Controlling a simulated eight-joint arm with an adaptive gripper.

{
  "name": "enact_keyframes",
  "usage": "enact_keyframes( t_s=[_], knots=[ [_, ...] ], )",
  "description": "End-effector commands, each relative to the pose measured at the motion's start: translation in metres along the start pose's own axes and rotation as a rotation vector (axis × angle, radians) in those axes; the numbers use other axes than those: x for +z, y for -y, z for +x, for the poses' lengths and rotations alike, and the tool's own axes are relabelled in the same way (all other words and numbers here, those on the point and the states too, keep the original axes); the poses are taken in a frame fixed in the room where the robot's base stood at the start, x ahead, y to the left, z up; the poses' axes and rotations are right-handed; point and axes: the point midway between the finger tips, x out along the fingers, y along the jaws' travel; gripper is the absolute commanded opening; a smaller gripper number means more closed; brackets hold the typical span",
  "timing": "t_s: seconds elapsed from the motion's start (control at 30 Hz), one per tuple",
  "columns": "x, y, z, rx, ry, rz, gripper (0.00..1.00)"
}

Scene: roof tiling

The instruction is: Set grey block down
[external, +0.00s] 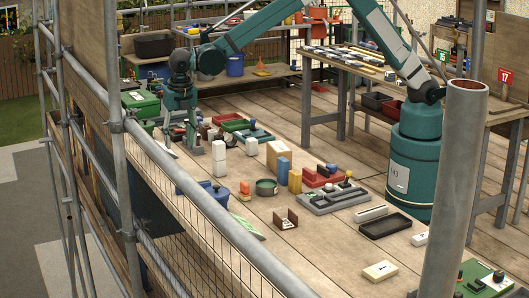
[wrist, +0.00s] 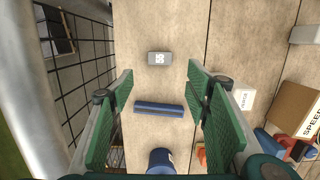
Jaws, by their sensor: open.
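A small grey block (wrist: 159,58) with a white marking on top shows in the wrist view, on the pale boards beyond the fingertips and roughly centred between them. I see a gap between each finger and the block. My gripper (wrist: 160,75) has its two green-padded fingers spread wide, with nothing held between them. In the external view my gripper (external: 180,146) points down over the left part of the boarded deck. I cannot pick out the grey block with certainty there.
A blue bar (wrist: 160,109) and a blue cylinder (wrist: 160,161) lie below the grey block in the wrist view. A mesh guard rail (wrist: 75,50) runs along the left. White blocks (external: 219,158) and a brown box (external: 285,151) stand right of my gripper.

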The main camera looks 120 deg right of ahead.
Motion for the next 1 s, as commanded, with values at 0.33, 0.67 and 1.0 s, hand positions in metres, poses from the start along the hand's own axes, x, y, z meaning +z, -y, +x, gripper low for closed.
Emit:
enact_keyframes(
  t_s=[0.33,0.67,1.0],
  knots=[
    [-0.011,0.013,-0.028,0.024,-0.001,0.058,0.48],
    [-0.040,0.048,-0.091,0.084,-0.010,0.210,0.48],
    [-0.071,0.095,-0.151,0.150,-0.036,0.379,0.48]
  ],
)
